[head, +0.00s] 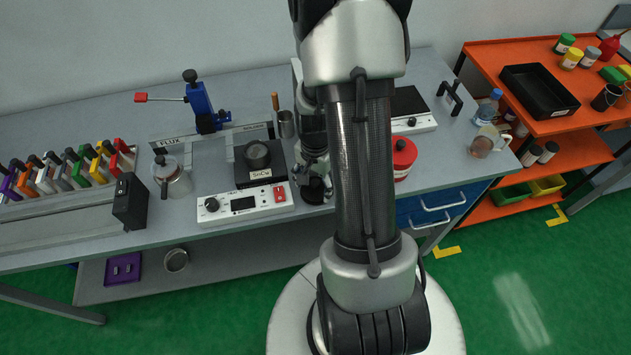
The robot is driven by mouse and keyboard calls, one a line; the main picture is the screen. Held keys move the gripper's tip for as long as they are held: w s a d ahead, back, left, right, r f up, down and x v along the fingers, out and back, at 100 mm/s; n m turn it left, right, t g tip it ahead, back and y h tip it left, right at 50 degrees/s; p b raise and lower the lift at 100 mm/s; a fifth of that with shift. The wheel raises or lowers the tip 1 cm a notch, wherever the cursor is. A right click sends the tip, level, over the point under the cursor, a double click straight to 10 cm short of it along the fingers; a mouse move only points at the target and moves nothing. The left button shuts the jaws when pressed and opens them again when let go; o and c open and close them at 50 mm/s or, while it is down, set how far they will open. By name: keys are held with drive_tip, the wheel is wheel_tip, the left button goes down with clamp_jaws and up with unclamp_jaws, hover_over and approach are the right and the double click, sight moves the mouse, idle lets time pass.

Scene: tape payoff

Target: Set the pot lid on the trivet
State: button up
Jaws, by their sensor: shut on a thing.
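My gripper (315,174) points down over the bench, just right of the solder pot, partly hidden behind my own arm. It is shut on a small dark round thing, which looks like the pot lid (317,191). The lid is at or just above the bench top; I cannot tell whether it touches anything. The solder pot (268,174) is a black block labelled SnCu with a dark grey round top, on a white control unit with a knob and display. I cannot make out the trivet; it may be hidden under the lid or behind my arm.
A red round container (403,153) stands right of my arm. A hot plate (408,110) is behind it. A glass jar (173,180) and a black box (130,201) stand left of the pot. The bench's front edge is close to the lid.

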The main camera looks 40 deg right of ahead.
drive_tip(key=shift+f, duration=0.3)
idle(0.4)
drive_tip(key=o, duration=1.2)
drive_tip(key=o, duration=0.3)
drive_tip(key=shift+r, duration=0.1)
drive_tip(key=shift+r+p, duration=2.5)
drive_tip(key=shift+r, duration=0.95)
